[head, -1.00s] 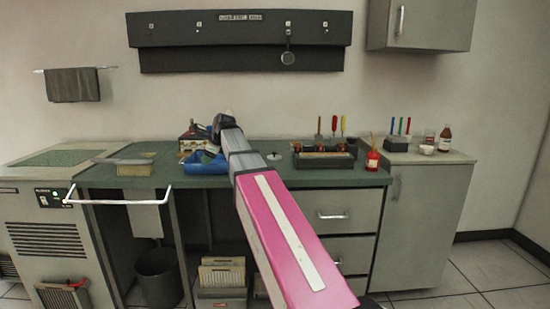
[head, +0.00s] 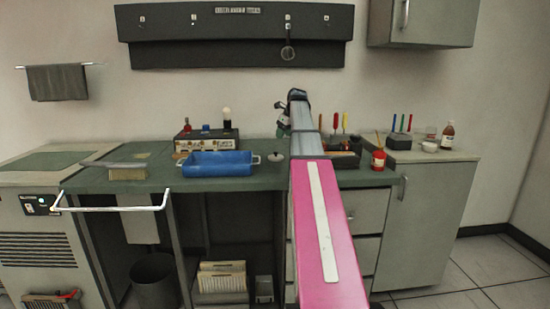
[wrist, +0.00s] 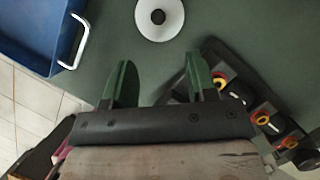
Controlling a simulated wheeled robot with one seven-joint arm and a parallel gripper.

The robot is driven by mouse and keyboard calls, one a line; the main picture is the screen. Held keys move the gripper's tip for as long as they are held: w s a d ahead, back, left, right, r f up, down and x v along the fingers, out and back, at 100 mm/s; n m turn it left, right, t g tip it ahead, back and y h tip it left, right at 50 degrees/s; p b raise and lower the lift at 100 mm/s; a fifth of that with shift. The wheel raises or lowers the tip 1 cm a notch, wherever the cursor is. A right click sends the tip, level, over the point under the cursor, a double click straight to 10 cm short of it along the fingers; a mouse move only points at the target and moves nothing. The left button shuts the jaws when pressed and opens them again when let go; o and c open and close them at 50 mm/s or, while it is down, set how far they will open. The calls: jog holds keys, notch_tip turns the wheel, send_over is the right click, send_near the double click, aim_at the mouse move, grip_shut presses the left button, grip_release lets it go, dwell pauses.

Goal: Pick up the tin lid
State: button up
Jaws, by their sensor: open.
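The tin lid is a small pale disc with a dark knob. It lies flat on the green worktop in the head view (head: 276,157), just right of the blue tray. In the wrist view the lid (wrist: 160,18) is at the top middle, beyond my fingertips and apart from them. My gripper (wrist: 158,72) is open and empty, its two green fingers spread above the worktop with the lid ahead of the gap. In the head view my arm hides most of the space right of the lid, and my fingers cannot be made out.
The blue tray (head: 217,163) with metal handles stands left of the lid. A dark rack with coloured knobs (wrist: 262,118) is close to my right finger. The worktop (wrist: 108,30) around the lid is bare.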

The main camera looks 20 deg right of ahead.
send_over(281, 158)
notch_tip(281, 158, down, 5)
jog(key=shift+a+r, duration=0.1)
jog(key=shift+x, duration=2.65)
jog(key=shift+w+a+r, duration=0.15)
jog(key=shift+w+a, duration=0.05)
grip_shut()
